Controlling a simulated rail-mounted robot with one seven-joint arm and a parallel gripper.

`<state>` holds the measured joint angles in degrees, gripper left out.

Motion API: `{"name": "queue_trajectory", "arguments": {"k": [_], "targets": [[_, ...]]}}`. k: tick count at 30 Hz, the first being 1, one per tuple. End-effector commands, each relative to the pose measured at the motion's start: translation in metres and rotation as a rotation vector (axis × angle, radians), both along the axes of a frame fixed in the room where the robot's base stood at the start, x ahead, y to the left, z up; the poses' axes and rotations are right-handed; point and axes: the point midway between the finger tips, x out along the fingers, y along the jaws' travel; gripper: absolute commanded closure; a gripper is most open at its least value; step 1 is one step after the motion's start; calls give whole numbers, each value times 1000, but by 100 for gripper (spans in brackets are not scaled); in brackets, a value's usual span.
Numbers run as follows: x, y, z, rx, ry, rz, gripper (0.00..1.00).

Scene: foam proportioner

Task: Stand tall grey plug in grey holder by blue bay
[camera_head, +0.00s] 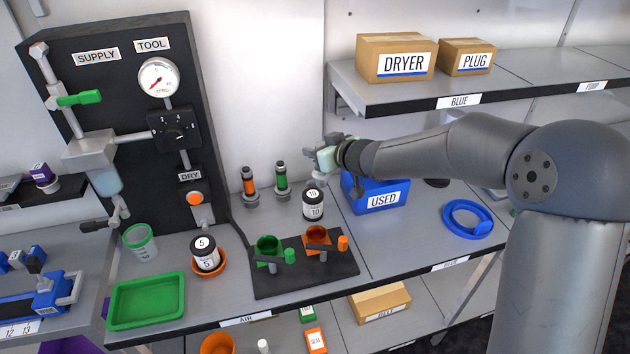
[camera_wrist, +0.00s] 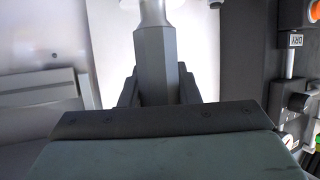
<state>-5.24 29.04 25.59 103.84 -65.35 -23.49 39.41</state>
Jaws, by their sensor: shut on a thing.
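My gripper (camera_head: 325,158) is shut on a grey plug, in front of the back wall and above the jar marked 10 (camera_head: 313,205). In the wrist view the grey plug (camera_wrist: 155,62) is a faceted grey post standing between the dark fingers, with a paler, narrower part at the picture's top edge. In the head view the plug is mostly covered by my gripper. I cannot make out an empty grey holder; it may be hidden by my gripper or arm. I cannot tell whether the plug touches anything.
An orange plug (camera_head: 248,182) and a green plug (camera_head: 281,178) stand in grey holders to the left. A blue USED bin (camera_head: 375,197) is right of my gripper. A black plate (camera_head: 300,276) with green and orange cups lies in front. A blue ring (camera_head: 467,219) lies at right.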

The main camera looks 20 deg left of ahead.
Motion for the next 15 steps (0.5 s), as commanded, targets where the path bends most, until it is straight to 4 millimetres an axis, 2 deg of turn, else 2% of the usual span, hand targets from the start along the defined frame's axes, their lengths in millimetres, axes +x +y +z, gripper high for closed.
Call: {"name": "queue_trajectory", "arguments": {"k": [11, 15], "targets": [[74, 40, -34, 1, 3, 0, 100], [96, 51, -64, 1, 5, -1, 100]]}}
